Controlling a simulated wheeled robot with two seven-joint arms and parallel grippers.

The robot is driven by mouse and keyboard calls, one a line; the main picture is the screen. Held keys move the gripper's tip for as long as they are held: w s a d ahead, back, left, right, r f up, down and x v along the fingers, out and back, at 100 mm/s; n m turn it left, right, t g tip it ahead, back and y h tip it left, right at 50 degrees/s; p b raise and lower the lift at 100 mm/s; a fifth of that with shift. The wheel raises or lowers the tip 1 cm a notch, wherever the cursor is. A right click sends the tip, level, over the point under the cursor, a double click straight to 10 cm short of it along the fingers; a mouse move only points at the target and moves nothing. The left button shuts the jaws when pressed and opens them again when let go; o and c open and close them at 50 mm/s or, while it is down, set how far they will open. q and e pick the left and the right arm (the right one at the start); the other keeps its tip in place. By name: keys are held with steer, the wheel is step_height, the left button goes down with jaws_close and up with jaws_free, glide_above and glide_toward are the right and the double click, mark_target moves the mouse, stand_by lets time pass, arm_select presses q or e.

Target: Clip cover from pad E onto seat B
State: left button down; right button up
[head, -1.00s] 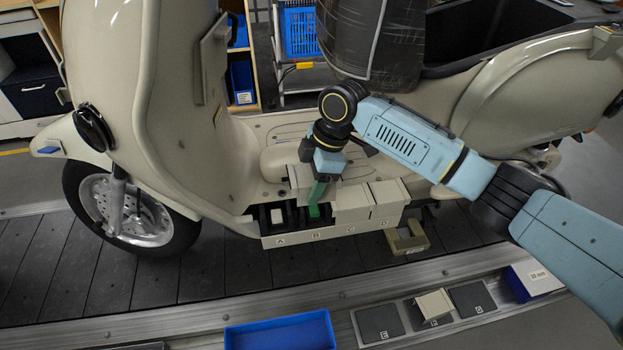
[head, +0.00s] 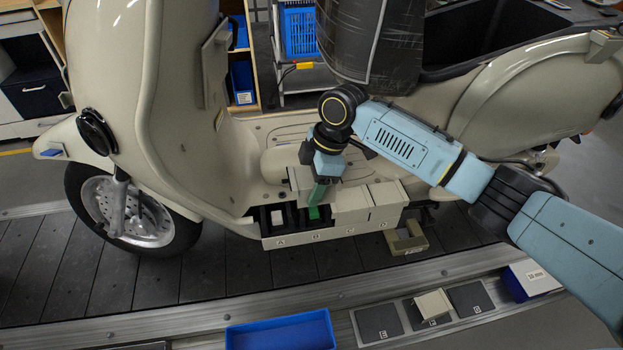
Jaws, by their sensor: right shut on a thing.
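My right gripper (head: 318,192) reaches down over the row of seats on the scooter's footboard, its green fingertips at seat B (head: 298,217). It is shut on a beige cover (head: 299,180), seen partly behind the gripper, tilted and above the row. Whether the cover touches seat B is hidden by the gripper. Seat A (head: 263,217) is open and dark, with a pale part inside. Beige covers sit on seat C (head: 350,202) and seat D (head: 386,195). Pad E (head: 379,322), the left dark pad on the front rail, is bare. My left gripper is out of view.
Another beige cover (head: 433,304) lies on the middle pad; the right pad (head: 470,297) is bare. A blue tray (head: 280,333) stands left of the pads. A beige bracket (head: 407,240) juts out below seat D. The scooter body (head: 185,100) rises left of my gripper.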

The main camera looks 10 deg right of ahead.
mark_target(310, 210)
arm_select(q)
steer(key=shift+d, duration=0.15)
arm_select(e)
steer(key=shift+f, duration=0.1)
stand_by(0.3)
